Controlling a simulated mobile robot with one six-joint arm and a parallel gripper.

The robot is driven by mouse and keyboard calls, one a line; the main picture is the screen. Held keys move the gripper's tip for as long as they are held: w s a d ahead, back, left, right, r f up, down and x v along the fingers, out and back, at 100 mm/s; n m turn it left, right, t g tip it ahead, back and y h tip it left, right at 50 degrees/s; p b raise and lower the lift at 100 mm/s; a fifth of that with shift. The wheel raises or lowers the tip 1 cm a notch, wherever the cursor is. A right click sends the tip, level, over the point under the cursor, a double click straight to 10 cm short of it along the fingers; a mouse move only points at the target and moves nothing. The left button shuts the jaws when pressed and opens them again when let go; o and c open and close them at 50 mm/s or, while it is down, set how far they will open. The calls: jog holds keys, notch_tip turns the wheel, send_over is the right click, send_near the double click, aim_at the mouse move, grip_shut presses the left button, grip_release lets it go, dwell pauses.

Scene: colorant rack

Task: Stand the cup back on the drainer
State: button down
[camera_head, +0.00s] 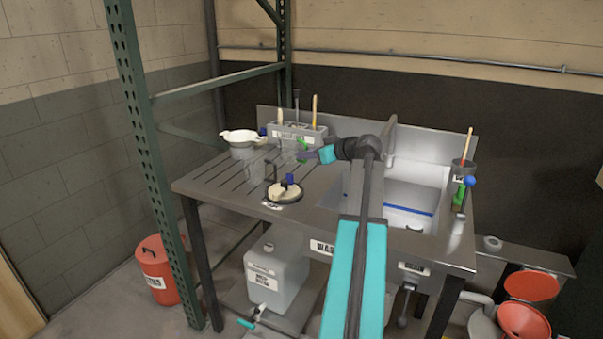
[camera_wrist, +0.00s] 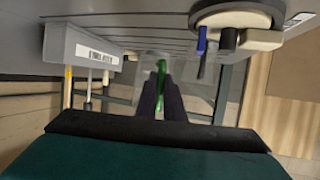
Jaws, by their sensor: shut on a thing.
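The cup (camera_head: 288,151) is a clear, see-through vessel with what looks like a green handle. My gripper (camera_head: 304,154) is shut on its green part, with the dark fingers on either side of it. In the wrist view the green part sits between my gripper's fingertips (camera_wrist: 160,82), and the faint clear wall of the cup (camera_wrist: 192,82) shows beyond. The drainer (camera_head: 215,178) is the grooved steel surface left of the sink. The cup is over the drainer's back right part and looks upright; I cannot tell whether its base touches.
A grey holder with brushes (camera_head: 300,130) stands close behind the cup; it also shows in the wrist view (camera_wrist: 85,48). A white-topped pot (camera_head: 242,148) and a clear vessel (camera_head: 246,177) stand left. A round lidded item (camera_head: 284,192) is in front. The sink (camera_head: 410,200) is right.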

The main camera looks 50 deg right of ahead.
jog(key=shift+f, duration=1.15)
jog(key=shift+f, duration=1.85)
jog(key=shift+f, duration=0.1)
jog(key=c, duration=1.9)
grip_release()
jog(key=shift+o, duration=0.2)
jog(key=v, duration=1.2)
